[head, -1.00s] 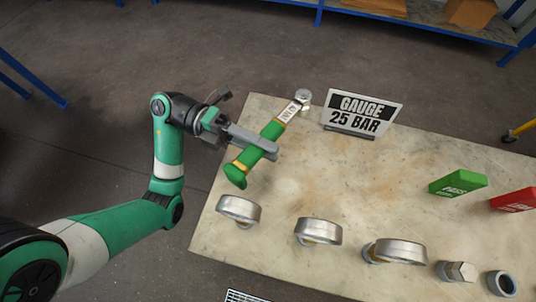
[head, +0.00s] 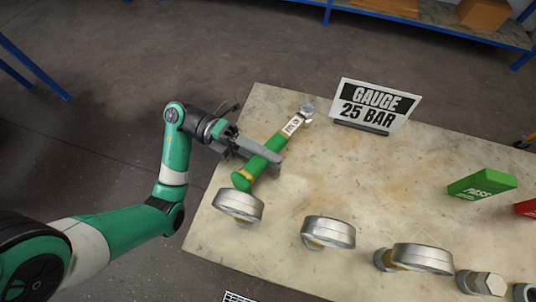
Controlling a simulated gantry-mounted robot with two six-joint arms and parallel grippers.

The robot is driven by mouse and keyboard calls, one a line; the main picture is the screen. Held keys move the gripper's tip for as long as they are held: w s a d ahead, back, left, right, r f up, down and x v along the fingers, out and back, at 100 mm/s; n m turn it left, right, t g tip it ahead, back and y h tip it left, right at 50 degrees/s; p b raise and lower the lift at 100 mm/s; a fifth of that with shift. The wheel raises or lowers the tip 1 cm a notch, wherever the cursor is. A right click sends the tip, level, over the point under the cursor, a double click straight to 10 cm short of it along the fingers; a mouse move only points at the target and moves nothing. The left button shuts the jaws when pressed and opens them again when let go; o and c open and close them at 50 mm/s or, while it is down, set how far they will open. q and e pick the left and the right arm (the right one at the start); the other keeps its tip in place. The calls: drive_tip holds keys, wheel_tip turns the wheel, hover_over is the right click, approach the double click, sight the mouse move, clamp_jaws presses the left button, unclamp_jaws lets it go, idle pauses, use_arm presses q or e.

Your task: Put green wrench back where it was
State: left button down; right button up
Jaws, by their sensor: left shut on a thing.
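The green wrench (head: 273,146) has a green handle, a pale labelled shank and a silver head. It lies slanted over the left part of the table, head toward the back and handle end toward the front. My left gripper (head: 262,153) reaches in from the left and is shut on the green handle, its grey fingers across it. I cannot tell whether the wrench touches the tabletop or is just above it. The handle end is close behind the leftmost round metal gauge (head: 238,206). My right gripper is not in view.
A "GAUGE 25 BAR" sign (head: 375,105) stands at the back of the stone-topped table (head: 320,180). More round metal pieces (head: 328,232) (head: 421,258) line the front, with a hex fitting (head: 483,282) at right. A green PASS block (head: 482,186) and a red block (head: 526,208) are right. The middle is clear.

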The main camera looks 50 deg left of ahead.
use_arm(q)
drive_tip(key=c, duration=0.6)
unclamp_jaws()
drive_tip(key=shift+r, duration=0.15)
drive_tip(key=shift+s+a+r+p, duration=0.1)
drive_tip(key=shift+s+a+p, duration=0.05)
drive_tip(key=shift+a+p, duration=0.15)
drive_tip(key=p+v, duration=0.2)
drive_tip(key=v, duration=0.6)
drive_tip(key=shift+a, duration=0.15)
drive_tip(key=b+v, duration=0.3)
drive_tip(key=b, duration=0.2)
drive_tip(key=shift+s, duration=0.1)
